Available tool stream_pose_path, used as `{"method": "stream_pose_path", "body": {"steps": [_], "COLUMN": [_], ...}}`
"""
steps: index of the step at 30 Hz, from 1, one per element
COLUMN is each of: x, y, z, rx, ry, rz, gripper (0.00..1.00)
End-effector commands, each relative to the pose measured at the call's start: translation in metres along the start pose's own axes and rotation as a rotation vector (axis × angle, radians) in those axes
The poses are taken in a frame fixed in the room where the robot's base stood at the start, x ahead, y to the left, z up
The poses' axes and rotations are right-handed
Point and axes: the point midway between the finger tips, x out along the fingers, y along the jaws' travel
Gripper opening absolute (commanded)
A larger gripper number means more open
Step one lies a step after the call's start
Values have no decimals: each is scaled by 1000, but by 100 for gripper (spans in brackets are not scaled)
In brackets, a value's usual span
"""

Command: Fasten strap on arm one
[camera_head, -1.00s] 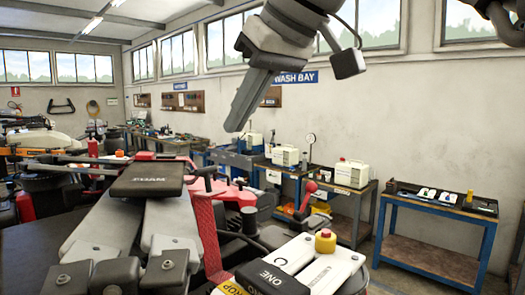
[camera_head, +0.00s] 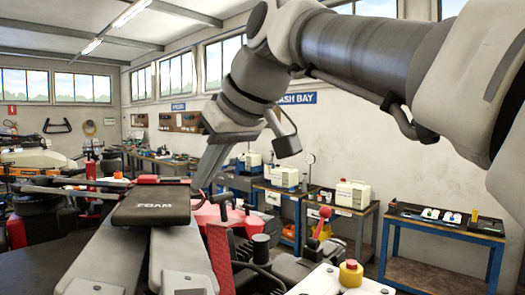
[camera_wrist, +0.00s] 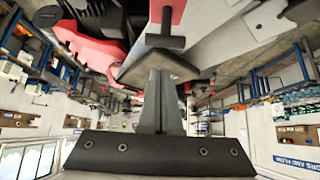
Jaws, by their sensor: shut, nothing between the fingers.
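The spray drone fills the foreground, with pale grey arms (camera_head: 178,258) and a black pad (camera_head: 150,204) on top. A red bracket (camera_head: 222,262) stands right of the pad. My gripper (camera_head: 203,182) points down just behind the pad's right end, its fingers shut and empty. In the wrist view the shut fingers (camera_wrist: 160,82) meet in front of a dark plate and a dark T-shaped handle (camera_wrist: 165,40), with red and pale drone parts behind. I cannot tell if the fingers touch the plate. I cannot make out the strap for certain.
A red-ball lever (camera_head: 323,214) and a red-and-yellow knob (camera_head: 350,274) rise at the drone's right. A blue-legged bench (camera_head: 440,235) with small items stands by the right wall. Another drone (camera_head: 40,160) is at the left.

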Motion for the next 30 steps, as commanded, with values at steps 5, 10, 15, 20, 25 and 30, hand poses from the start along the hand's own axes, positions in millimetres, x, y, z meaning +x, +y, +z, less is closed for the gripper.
{"method": "stream_pose_path", "body": {"steps": [5, 10, 15, 20, 25, 30], "x": [-3, -13, -15, -15, -16, -18], "y": [0, 0, 0, 0, 0, 0], "z": [15, 27, 31, 31, 32, 36], "rx": [-1, -1, -2, -1, -1, -1], "ry": [3, 2, 1, 1, 3, 26], "rz": [2, 1, 0, 0, 0, 1], "gripper": [0, 0, 0, 0, 0, 0]}}
